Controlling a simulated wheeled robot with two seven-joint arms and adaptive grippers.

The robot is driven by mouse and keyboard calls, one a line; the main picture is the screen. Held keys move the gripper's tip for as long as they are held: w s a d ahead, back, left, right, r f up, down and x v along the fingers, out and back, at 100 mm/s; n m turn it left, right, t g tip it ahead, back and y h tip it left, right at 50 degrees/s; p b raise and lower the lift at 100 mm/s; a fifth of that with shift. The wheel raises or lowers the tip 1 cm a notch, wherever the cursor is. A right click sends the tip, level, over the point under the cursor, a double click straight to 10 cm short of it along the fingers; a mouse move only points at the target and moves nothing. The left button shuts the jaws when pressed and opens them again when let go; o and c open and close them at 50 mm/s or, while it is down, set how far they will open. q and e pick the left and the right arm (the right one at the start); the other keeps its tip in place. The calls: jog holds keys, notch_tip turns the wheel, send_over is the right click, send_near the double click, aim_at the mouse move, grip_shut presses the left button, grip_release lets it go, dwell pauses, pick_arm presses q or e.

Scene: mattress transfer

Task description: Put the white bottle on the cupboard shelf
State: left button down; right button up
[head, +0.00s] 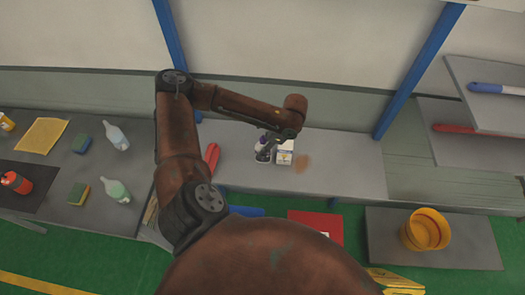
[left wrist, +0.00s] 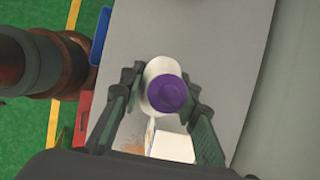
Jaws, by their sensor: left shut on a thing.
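A white bottle with a purple cap (left wrist: 172,93) stands between the two fingers of my left gripper (left wrist: 163,82) in the left wrist view. The gripper is shut on it. In the head view my left gripper (head: 267,150) is over the middle grey table and hides most of the bottle; a little purple and white shows. A white box (left wrist: 172,146) is right beside the bottle; it also shows in the head view (head: 285,154). Grey cupboard shelves (head: 455,150) are at the far right of the head view. My right gripper is not in view.
A red object (head: 212,156) lies on the middle table (head: 345,178). Two pale bottles, sponges and a red container (head: 16,182) are on the left table. A blue-handled item (head: 496,89) and a red one (head: 455,129) lie on the shelves. A yellow pot (head: 426,230) stands lower right.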

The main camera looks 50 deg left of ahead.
pick_arm(q)
jog(key=shift+w+a+f, duration=0.2)
jog(key=shift+a+f, duration=0.05)
jog(key=shift+f, duration=0.15)
jog(key=shift+w+a+f+p, duration=0.1)
jog(key=shift+a+f+p, duration=0.1)
jog(key=shift+f, duration=0.75)
jog(key=shift+w+a+f+p, duration=0.1)
jog(key=shift+f+p, duration=0.05)
jog(key=shift+f, duration=0.75)
jog(key=shift+d, duration=0.1)
jog(key=shift+s, duration=0.1)
jog(key=c, duration=1.5)
grip_release()
jog(key=shift+f, duration=0.1)
jog(key=shift+o, duration=0.2)
